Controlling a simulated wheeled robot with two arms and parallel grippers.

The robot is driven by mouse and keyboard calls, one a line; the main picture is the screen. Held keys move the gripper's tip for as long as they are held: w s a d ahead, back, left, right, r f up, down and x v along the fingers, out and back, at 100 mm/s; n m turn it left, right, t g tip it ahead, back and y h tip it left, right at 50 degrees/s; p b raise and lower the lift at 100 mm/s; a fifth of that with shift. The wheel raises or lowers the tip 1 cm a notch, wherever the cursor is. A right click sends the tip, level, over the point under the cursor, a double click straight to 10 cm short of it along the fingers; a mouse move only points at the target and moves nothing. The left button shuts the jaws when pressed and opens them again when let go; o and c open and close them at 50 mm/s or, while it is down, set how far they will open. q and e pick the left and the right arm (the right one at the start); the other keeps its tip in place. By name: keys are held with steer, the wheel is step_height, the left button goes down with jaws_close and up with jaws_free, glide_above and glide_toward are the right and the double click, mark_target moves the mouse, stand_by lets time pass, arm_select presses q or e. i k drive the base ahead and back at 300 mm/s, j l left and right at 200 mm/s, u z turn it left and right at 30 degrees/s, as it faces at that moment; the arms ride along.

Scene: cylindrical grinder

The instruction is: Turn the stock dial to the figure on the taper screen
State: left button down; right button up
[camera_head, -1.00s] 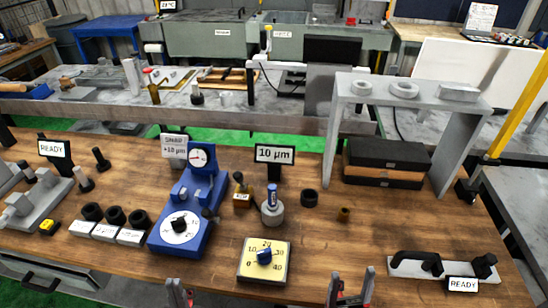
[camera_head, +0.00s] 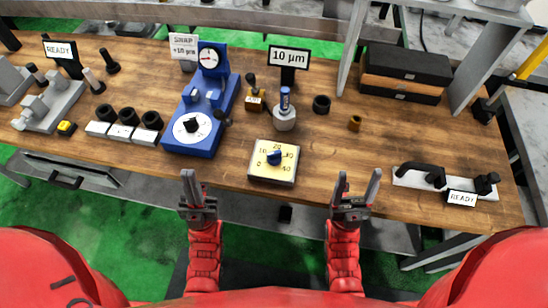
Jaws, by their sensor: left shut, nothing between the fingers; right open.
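The stock dial, a yellow square plate (camera_head: 273,176) with a scale from 0 to 40, sits near the table's front edge. Its blue knob (camera_head: 274,157) is at the centre; I cannot tell exactly where it points. The taper screen (camera_head: 289,57), a black-framed sign behind it, reads 10 µm. My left gripper (camera_head: 188,173) is shut and empty, in front of the table edge, left of the dial. My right gripper (camera_head: 357,175) is open and empty, in front of the edge, right of the dial. Neither touches the dial.
A blue gauge stand (camera_head: 210,110) with a white dial is left of the stock dial. A grey cylinder with a blue top (camera_head: 285,117) stands behind it. A black handle on a plate (camera_head: 425,178) lies right. Bare wood lies between dial and handle.

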mark_target(274, 159)
steer(key=k+j+u, duration=0.15)
steer(key=k+j, duration=0.55)
steer(key=j, duration=0.15)
